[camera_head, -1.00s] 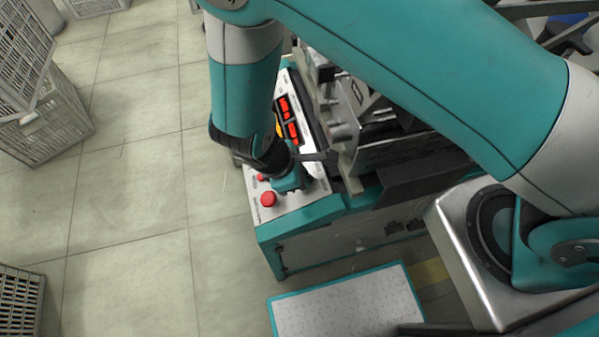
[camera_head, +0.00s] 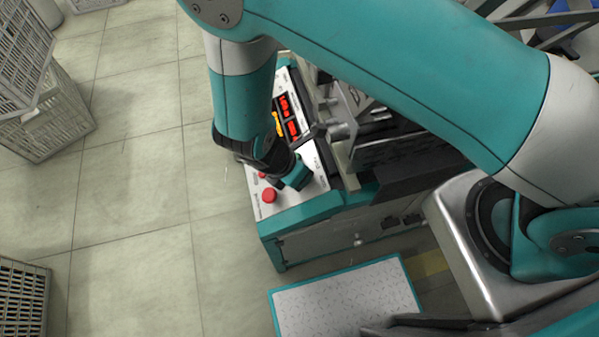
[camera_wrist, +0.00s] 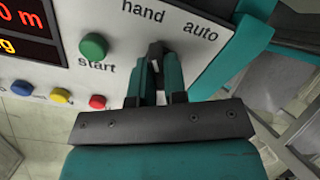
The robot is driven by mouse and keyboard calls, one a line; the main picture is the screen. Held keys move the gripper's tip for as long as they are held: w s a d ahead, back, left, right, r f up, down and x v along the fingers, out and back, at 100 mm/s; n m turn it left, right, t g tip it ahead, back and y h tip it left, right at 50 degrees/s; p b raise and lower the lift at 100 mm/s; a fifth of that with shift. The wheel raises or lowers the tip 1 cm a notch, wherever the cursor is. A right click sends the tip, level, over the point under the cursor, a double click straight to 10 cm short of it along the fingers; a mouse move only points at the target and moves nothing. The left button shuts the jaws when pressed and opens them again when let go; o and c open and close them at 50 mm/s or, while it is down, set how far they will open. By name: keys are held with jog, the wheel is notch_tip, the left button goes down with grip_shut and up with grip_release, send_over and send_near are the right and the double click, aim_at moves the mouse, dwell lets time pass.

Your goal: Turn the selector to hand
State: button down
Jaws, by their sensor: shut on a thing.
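The selector is a small black knob (camera_wrist: 156,48) on the white control panel (camera_wrist: 112,62), just below the printed words "hand" and "auto" in the wrist view. My gripper (camera_wrist: 161,72) is shut on it from the near side. The fingers cover most of the knob, so I cannot tell which label it points to. In the head view my gripper (camera_head: 296,176) is down at the front part of the panel, and the selector is hidden beneath it.
A green start button (camera_wrist: 94,47) sits left of the selector. Blue (camera_wrist: 22,88), yellow (camera_wrist: 61,96) and red (camera_wrist: 97,102) buttons lie along the panel edge. In the head view a large red button (camera_head: 269,195) is close to my gripper. Grey crates (camera_head: 45,115) stand left; floor between is clear.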

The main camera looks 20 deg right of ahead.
dwell(0.5)
jog(key=c, duration=1.2)
grip_release()
jog(key=shift+o, duration=0.2)
jog(key=shift+r, duration=0.1)
jog(key=v, duration=1.7)
jog(key=shift+a, duration=0.15)
jog(key=shift+s+r, duration=0.1)
